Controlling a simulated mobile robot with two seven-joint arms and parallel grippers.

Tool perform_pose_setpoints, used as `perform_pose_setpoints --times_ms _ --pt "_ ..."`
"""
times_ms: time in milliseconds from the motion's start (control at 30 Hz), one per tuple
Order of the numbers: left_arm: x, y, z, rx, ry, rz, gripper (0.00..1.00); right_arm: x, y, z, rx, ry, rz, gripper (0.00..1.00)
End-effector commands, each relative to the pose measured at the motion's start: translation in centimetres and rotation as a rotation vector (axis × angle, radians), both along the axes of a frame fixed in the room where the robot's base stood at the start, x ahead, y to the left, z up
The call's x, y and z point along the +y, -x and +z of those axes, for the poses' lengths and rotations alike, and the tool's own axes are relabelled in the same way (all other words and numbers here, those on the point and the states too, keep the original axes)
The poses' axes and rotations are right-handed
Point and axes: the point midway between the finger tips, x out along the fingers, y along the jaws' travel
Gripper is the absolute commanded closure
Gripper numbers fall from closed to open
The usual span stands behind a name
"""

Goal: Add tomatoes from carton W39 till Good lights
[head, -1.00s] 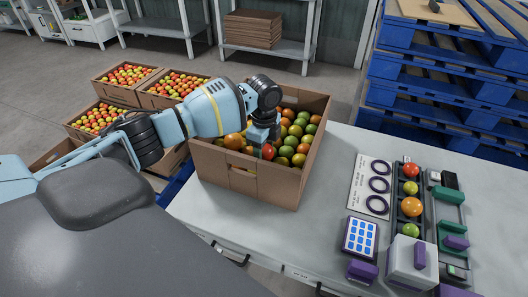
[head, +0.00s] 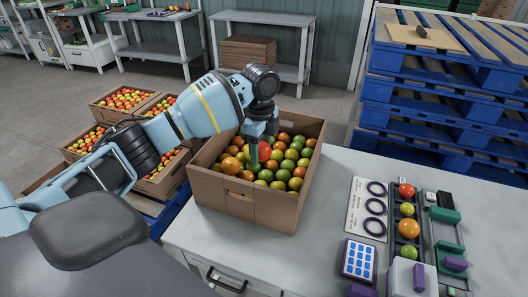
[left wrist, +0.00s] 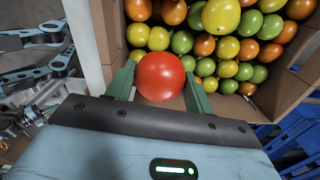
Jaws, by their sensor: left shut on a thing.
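An open brown carton (head: 240,206) of red, orange, yellow and green tomatoes stands on the grey bench; I cannot read a W39 label on it. My left gripper (head: 262,148) is over the carton, shut on a red tomato (head: 265,152). In the left wrist view the red tomato (left wrist: 160,76) sits between the green fingers of the left gripper (left wrist: 160,92), with the carton's tomatoes beyond it. No lit Good light can be made out. My right gripper is out of view.
A card with three dark rings (head: 357,208) and a blue-buttoned keypad (head: 358,258) lie left of the rack. A grey box with a purple part (head: 401,279) stands in front. Bench between carton and card is clear. Blue pallets (head: 420,125) are stacked behind.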

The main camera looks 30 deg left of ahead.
Motion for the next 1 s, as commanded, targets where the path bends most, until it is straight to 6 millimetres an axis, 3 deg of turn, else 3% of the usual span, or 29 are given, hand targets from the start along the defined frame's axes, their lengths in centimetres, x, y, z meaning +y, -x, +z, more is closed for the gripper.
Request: perform_pose_setpoints --times_ms 167,367,667,1000 --pt "-0.6 0.3 0.0 -0.004 -0.001 0.045 0.58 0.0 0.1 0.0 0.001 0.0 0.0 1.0" --pt "-2.9 2.0 0.1 -0.015 -0.006 0.237 0.58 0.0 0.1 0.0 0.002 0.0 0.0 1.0" --pt "-7.0 6.2 -0.1 -0.028 -0.003 0.615 0.58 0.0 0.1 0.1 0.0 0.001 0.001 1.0" --pt "-10.9 12.2 -0.5 -0.023 0.004 1.038 0.58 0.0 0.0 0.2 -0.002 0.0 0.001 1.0"
